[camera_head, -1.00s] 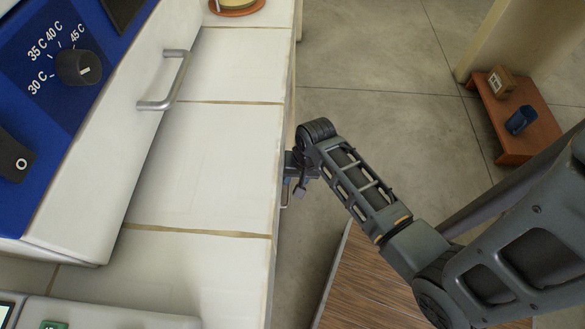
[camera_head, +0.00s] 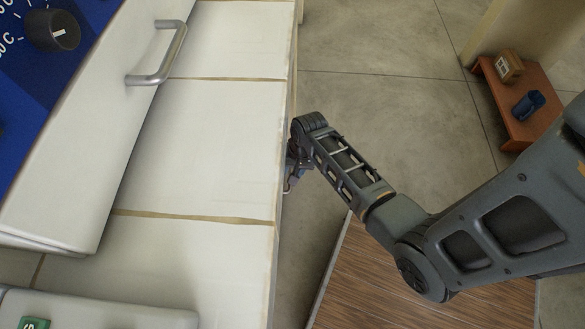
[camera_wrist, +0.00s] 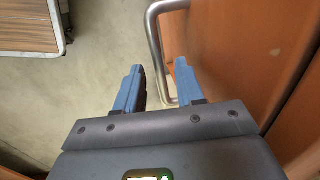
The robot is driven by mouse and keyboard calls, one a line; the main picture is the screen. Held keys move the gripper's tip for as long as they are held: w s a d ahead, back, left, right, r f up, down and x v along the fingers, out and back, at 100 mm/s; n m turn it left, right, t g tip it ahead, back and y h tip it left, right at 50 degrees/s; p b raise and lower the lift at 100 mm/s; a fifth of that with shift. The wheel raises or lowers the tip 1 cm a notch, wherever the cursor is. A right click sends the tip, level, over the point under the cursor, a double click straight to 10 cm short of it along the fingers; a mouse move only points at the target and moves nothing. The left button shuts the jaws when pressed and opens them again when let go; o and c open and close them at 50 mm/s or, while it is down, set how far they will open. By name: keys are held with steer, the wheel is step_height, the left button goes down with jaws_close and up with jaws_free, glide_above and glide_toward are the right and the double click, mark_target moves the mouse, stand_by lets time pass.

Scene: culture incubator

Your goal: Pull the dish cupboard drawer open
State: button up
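The dish cupboard drawer front is the orange-brown panel (camera_wrist: 232,45) on the right of the wrist view. Its bent metal handle (camera_wrist: 154,38) stands out from the panel. My gripper (camera_wrist: 158,75) is open, with one blue finger on each side of the handle's bar. In the head view my gripper (camera_head: 292,176) is beside the front edge of the white tiled counter. The counter hides the drawer front there.
The white-tiled counter (camera_head: 205,150) carries a blue and white incubator with a metal door handle (camera_head: 160,62). A wood-topped surface (camera_head: 400,275) lies below my arm. A low red-brown shelf (camera_head: 520,120) holds a blue mug (camera_head: 528,105). The floor (camera_head: 390,110) between is clear.

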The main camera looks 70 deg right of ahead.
jaws_close()
stand_by(0.6)
